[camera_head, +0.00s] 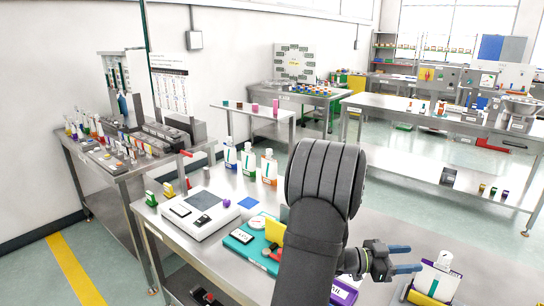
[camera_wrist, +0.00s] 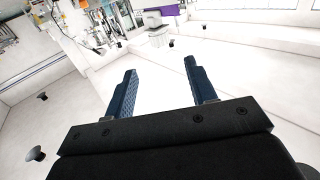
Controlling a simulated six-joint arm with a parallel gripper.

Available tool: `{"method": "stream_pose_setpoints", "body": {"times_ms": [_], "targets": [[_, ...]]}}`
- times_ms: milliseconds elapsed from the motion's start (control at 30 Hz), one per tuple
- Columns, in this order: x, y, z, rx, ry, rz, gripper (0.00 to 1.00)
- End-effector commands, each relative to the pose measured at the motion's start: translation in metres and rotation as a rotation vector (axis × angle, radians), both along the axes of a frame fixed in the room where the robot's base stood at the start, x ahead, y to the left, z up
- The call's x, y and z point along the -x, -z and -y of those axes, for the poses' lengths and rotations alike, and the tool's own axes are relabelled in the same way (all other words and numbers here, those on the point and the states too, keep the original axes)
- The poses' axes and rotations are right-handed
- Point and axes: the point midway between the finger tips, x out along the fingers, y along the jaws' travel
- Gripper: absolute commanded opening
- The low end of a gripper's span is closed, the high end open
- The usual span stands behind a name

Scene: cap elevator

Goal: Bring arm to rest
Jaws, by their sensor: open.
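My gripper (camera_head: 404,259) is at the lower right of the head view, at the end of my dark arm, with its blue fingers pointing right. It is open, and nothing shows between the fingers.
A white device (camera_head: 200,213), a teal tray (camera_head: 238,238) and several bottles (camera_head: 248,160) stand on the near table, left of my arm. Open floor (camera_head: 440,200) lies beyond the table.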

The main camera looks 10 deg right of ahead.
Motion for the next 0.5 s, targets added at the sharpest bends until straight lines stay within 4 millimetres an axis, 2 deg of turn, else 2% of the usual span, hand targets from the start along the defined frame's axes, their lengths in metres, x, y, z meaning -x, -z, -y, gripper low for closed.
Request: {"method": "stream_pose_setpoints", "body": {"times_ms": [100,500], "targets": [[0.004,0.001,0.026,0.0,0.005,0.0,0.51],[0.012,0.0,0.103,0.001,0.002,0.001,0.51]]}}
